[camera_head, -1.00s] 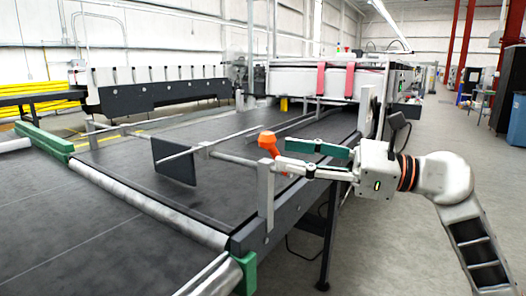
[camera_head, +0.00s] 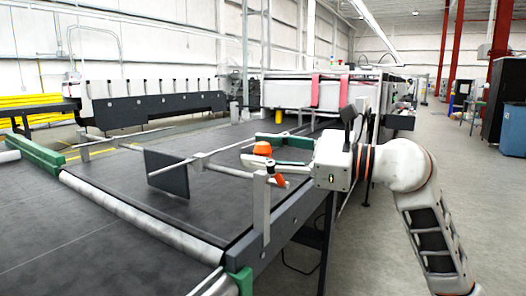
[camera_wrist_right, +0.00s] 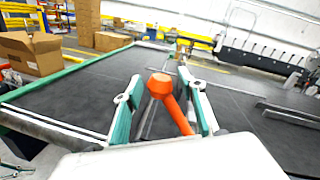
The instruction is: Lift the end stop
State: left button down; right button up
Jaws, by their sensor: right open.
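The end stop appears to be the dark upright plate (camera_head: 167,173) hanging from a thin crossbar over the black belt in the head view. An orange clamp lever (camera_head: 263,149) stands near the post at the bar's right end. My right gripper (camera_head: 249,148) is open around it, one finger on the far side and one on the near side. In the right wrist view the orange lever (camera_wrist_right: 165,92) stands between the two spread fingers (camera_wrist_right: 160,75), with gaps visible beside its head. Whether its lower part touches a finger is unclear. My left gripper is not in view.
The upright post (camera_head: 261,205) and crossbar (camera_head: 215,154) are close to my right gripper. The conveyor's side rail (camera_head: 290,222) runs below it. Open floor (camera_head: 380,235) lies to the right. Cardboard boxes (camera_wrist_right: 33,52) show beyond the belt.

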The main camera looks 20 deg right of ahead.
grip_shut()
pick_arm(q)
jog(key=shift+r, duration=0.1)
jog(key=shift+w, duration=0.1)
pick_arm(e)
jog(key=shift+r, duration=0.1)
